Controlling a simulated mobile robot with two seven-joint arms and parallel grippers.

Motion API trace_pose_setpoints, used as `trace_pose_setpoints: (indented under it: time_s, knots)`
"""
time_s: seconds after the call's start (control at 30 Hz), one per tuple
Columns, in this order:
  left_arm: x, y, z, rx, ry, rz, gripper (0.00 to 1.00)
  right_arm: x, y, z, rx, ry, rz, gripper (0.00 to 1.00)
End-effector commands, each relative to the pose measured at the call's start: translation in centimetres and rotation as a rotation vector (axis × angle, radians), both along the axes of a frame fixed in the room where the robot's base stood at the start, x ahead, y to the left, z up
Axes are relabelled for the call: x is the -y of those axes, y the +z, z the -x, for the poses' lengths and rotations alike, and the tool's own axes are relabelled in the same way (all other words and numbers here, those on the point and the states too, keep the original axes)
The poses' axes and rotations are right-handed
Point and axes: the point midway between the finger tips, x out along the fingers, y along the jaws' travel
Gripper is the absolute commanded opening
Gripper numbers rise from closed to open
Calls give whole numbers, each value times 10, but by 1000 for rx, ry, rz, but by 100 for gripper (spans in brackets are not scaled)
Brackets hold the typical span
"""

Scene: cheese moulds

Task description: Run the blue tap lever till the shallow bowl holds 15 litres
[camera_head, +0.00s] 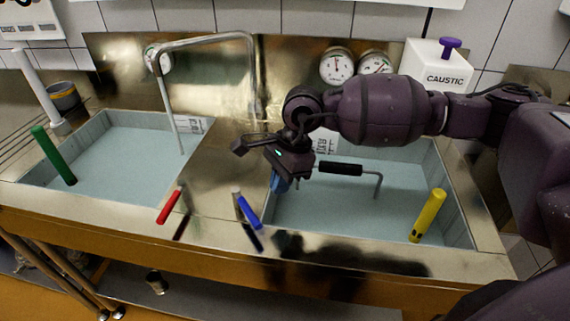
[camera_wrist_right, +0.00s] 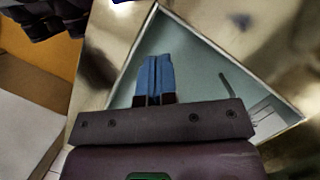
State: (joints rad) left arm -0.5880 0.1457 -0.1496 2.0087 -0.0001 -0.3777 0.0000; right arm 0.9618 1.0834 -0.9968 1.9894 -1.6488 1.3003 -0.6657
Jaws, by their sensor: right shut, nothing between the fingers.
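The tap's spout (camera_head: 172,112) comes down over the left bowl (camera_head: 97,128); whether water is running is too fine to tell. The left bowl and the right bowl (camera_head: 430,165) both show pale blue-grey insides; I cannot tell which is the shallow one. My right gripper (camera_head: 279,183) is shut and empty over the left side of the right bowl, apart from the lever. Its blue fingertips (camera_wrist_right: 155,78) are together in the wrist view. My left gripper is out of view.
A red lever (camera_head: 168,206) stands left of the blue one. A black-handled bent rod (camera_head: 340,168) crosses the right bowl. The caustic container (camera_head: 435,75) and gauges (camera_head: 337,66) are behind. My right arm hides part of the right scale.

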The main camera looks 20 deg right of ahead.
Motion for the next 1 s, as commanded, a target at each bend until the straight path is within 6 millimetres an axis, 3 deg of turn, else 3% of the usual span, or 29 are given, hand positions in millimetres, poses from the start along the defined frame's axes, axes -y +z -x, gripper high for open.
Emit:
trace_pose_setpoints:
  time_s: [0.13,0.4,0.87,1.0]
  knots:
    - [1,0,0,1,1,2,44,-11,-22,1,-1,2,-2,0]
    - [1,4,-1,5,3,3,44,-40,-26,5,0,1,-1,0]
    - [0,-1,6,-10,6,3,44,-45,-28,5,0,-1,0,0]
    - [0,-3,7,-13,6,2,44,-55,-29,8,-1,1,-2,0]
